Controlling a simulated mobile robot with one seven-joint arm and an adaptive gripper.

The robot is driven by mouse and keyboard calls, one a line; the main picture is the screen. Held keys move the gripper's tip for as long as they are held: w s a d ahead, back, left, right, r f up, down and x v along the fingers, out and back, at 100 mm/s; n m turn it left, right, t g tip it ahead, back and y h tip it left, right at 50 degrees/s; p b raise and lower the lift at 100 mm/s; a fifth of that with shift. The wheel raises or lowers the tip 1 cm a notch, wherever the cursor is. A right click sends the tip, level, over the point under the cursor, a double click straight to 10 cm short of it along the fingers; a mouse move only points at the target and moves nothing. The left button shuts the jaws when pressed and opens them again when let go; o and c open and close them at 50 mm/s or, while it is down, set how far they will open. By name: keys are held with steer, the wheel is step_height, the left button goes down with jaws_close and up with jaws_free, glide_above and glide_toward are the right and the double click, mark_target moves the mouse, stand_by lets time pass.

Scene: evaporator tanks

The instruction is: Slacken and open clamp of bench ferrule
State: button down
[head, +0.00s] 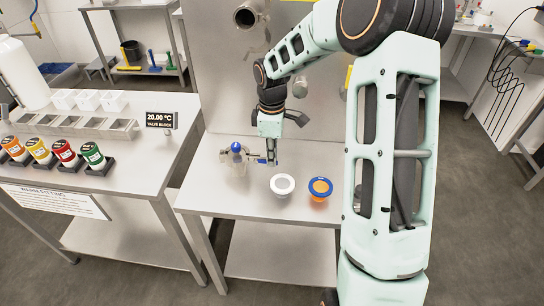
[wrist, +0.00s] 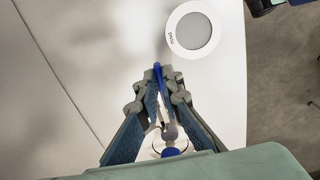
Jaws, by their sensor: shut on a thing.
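The bench ferrule (head: 238,163) stands upright on the steel bench, with a blue top. A clamp arm (head: 259,159) with a blue part reaches from it to the right. My gripper (head: 272,156) points down at the outer end of that arm. In the wrist view my gripper (wrist: 160,88) is shut on the clamp's slim blue part (wrist: 158,73), whose tip sticks out between the fingertips. A blue knob (wrist: 171,152) shows between the fingers, nearer the palm. The fingers hide most of the clamp, so I cannot tell whether it is slack or tight.
The white-rimmed one shows in the wrist view (wrist: 193,31). A steel panel (head: 220,85) rises behind. A table (head: 100,135) with coloured containers stands left.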

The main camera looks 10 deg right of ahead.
steer(key=m, duration=0.1)
steer(key=s+m+b, duration=0.1)
steer(key=m, duration=0.1)
steer(key=a+m+b, duration=0.1)
steer(key=m, duration=0.1)
steer(key=shift+s, duration=0.35)
steer(key=m, duration=0.1)
steer(key=a+m+b, duration=0.1)
steer(key=m, duration=0.1)
steer(key=s+a+m, duration=0.1)
steer(key=m, duration=0.1)
steer(key=shift+s+b, duration=0.1)
steer(key=shift+b, duration=0.25)
steer(key=a+m, duration=0.1)
steer(key=m, duration=0.1)
steer(key=a+m, duration=0.1)
steer(key=m, duration=0.1)
steer(key=shift+s+m+b, duration=0.1)
steer(key=shift+m+b, duration=0.3)
steer(key=shift+w+a+m, duration=0.1)
steer(key=shift+a+m, duration=0.25)
steer(key=shift+m, duration=0.65)
steer(key=shift+w+a+m, duration=0.1)
steer(key=shift+a+m, duration=0.25)
steer(key=shift+m, duration=0.65)
steer(key=c, duration=2.1)
jaws_free()
step_height(320, 180, up, 12)
